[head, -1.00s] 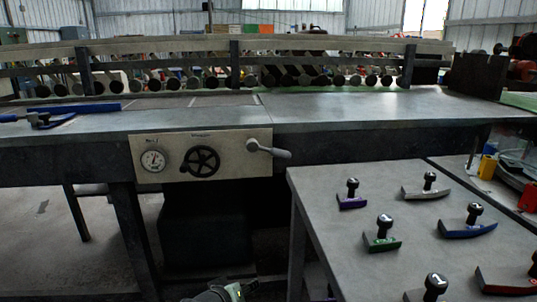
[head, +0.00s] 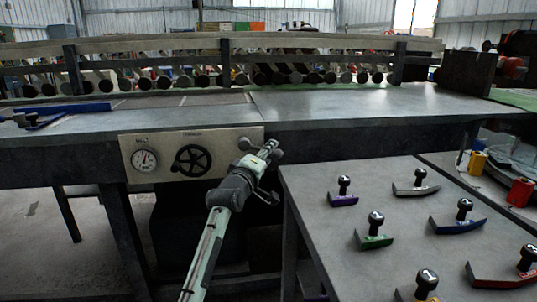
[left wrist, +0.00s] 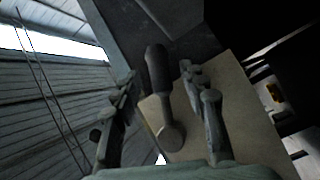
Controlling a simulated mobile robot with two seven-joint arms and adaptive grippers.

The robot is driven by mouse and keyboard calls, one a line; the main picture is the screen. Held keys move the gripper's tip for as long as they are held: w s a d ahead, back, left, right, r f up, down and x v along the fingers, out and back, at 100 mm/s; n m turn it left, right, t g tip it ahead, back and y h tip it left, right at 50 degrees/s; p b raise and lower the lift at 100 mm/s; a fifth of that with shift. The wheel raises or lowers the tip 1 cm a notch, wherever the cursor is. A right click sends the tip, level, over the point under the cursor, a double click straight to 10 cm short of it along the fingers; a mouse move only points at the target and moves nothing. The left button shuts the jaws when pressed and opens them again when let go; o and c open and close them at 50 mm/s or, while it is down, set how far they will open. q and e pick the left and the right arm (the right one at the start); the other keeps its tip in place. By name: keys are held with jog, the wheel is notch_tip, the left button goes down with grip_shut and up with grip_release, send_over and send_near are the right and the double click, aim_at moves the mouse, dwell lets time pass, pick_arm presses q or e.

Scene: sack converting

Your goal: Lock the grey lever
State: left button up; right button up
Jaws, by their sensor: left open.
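The grey lever (head: 278,156) is on the right end of the pale control panel (head: 218,172) on the front of the long bench. In the head view my left gripper (head: 267,158) is at the lever and hides part of it. In the left wrist view the lever (left wrist: 157,70) shows a dark rounded handle and a round pivot on the panel (left wrist: 240,120). My left gripper (left wrist: 163,95) is open, with one finger on each side of the lever. I cannot tell whether either finger touches it. My right gripper is not in view.
A grey side table (head: 320,235) with several knobbed coloured pieces stands close at the right. A blue tool (head: 70,109) lies on the bench (head: 340,106).

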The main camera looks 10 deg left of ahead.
pick_arm(q)
jog(key=shift+w, duration=0.45)
jog(key=shift+c, duration=0.6)
grip_shut()
